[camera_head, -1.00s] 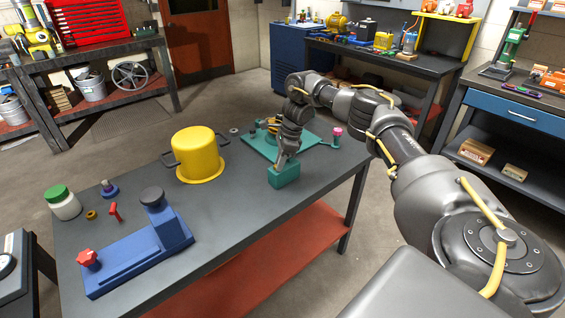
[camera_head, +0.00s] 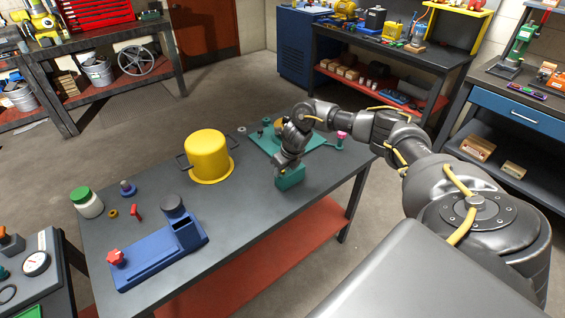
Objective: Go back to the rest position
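My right arm reaches in from the right over the dark workbench (camera_head: 235,225). My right gripper (camera_head: 282,172) points down at the small teal block (camera_head: 291,178) near the bench's right edge. Its fingers are small and partly hidden by the wrist, so I cannot tell whether they touch the block or are open. My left gripper is not in view. A yellow pot (camera_head: 208,158) with two side handles stands left of the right gripper. A blue fixture (camera_head: 160,250) with a red star knob lies at the front left.
A teal plate (camera_head: 268,142) with upright parts sits behind my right gripper. A white jar with a green lid (camera_head: 86,203) and small parts are at the left. A panel with a gauge (camera_head: 36,262) stands at lower left. The bench's front middle is clear.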

